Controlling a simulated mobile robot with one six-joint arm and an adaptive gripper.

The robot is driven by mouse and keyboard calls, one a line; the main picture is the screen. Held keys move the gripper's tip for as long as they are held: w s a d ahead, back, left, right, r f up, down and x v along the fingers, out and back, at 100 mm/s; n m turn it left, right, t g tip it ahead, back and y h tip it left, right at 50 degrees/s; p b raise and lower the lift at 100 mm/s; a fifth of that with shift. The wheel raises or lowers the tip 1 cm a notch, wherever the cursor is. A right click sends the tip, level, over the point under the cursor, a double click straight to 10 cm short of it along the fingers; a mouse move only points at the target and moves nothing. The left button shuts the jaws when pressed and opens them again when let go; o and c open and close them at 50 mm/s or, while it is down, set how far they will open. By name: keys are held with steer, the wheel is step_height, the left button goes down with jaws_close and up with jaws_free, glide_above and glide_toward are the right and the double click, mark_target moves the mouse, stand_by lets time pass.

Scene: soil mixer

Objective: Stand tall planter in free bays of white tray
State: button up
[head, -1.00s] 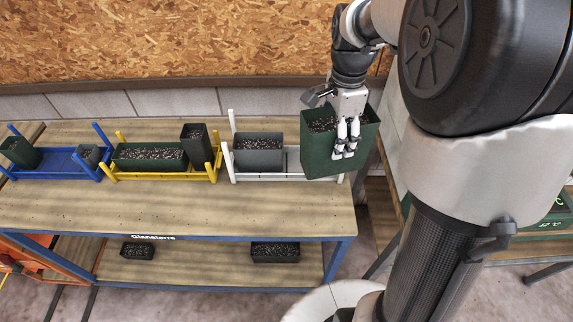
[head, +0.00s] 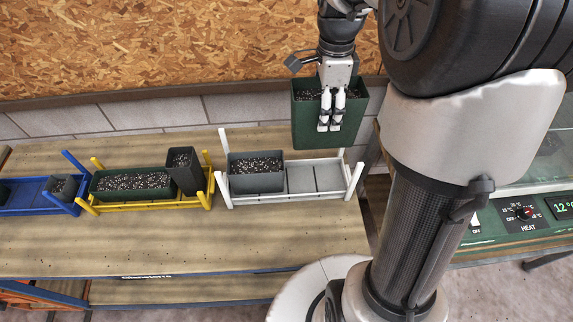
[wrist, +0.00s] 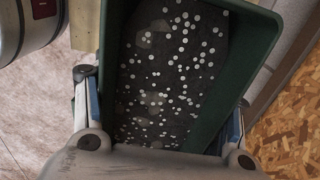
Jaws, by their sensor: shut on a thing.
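My gripper (head: 331,112) is shut on the tall green planter (head: 302,128), with its fingers down the planter's near wall. The planter is upright, full of dark soil with white specks, and held above the back right of the white tray (head: 262,198). In the wrist view the planter (wrist: 258,60) fills the middle between the two fingers. The tray's left part holds a grey planter (head: 256,181). Its bays on the right show empty, with thin dividers. The held planter's bottom appears above and behind the tray; the exact gap is unclear.
Left of the white tray stands a yellow tray (head: 140,207) with a long green planter (head: 133,186) and a dark tall pot (head: 183,172). A blue tray (head: 30,211) is farther left. The bench front (head: 200,245) is bare. A green heater unit (head: 525,215) stands at right.

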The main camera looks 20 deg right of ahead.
step_height(320, 180, down, 20)
steer(key=b, duration=0.6)
steer(key=shift+s+r, duration=0.2)
steer(key=shift+s, duration=0.15)
steer(key=o, duration=1.5)
steer(key=shift+r, duration=0.1)
step_height(320, 180, up, 4)
steer(key=p, duration=0.4)
steer(key=shift+r, duration=0.2)
